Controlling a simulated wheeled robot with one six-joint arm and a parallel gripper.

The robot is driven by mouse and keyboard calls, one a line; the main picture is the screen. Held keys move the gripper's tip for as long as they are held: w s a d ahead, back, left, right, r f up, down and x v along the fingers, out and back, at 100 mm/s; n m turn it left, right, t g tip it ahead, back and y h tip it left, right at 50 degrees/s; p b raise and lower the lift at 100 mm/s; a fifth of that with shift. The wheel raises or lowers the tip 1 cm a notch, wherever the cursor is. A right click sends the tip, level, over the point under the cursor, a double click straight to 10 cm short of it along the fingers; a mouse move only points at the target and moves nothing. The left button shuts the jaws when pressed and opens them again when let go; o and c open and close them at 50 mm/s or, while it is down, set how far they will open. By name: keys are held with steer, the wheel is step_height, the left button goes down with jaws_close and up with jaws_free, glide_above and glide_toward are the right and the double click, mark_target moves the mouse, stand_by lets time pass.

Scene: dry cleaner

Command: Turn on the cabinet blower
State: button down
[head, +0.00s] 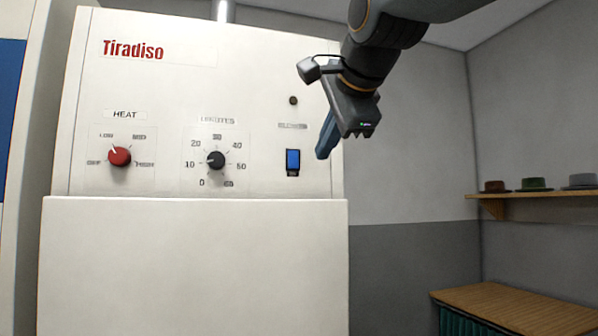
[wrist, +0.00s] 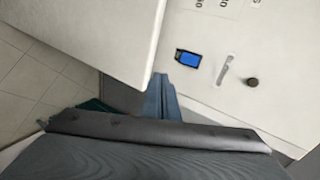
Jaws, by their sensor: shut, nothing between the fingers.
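The white cabinet (head: 200,85) is marked "Tiradiso" and fills the left and middle of the head view. Its blower switch (head: 292,161) is a blue rocker in a black frame, under a blurred label and a small dark round lamp (head: 293,100). The blue switch also shows in the wrist view (wrist: 187,59). My gripper (head: 325,145) is shut and empty, its blue fingers pointing down just right of the switch. In the wrist view the fingertips (wrist: 160,80) are left of and below the switch, apart from it in the picture.
A red heat knob (head: 119,156) and a black minutes knob (head: 216,159) are left of the switch. The cabinet's lower front (head: 195,265) juts out below the panel. A shelf (head: 540,194) with hats and a wooden-topped table (head: 515,305) stand at right.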

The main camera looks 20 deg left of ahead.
steer(key=shift+m+y, duration=0.4)
steer(key=r, duration=0.1)
steer(key=s+r, duration=0.1)
steer(key=a+r, duration=0.1)
steer(key=shift+s+r, duration=0.35)
steer(key=shift+r, duration=0.05)
steer(key=p, duration=0.4)
glide_toward(294, 167)
steer(key=x, duration=0.5)
steer(key=shift+w+a+f, duration=0.2)
steer(key=shift+w+f, duration=0.1)
steer(key=shift+w, duration=0.05)
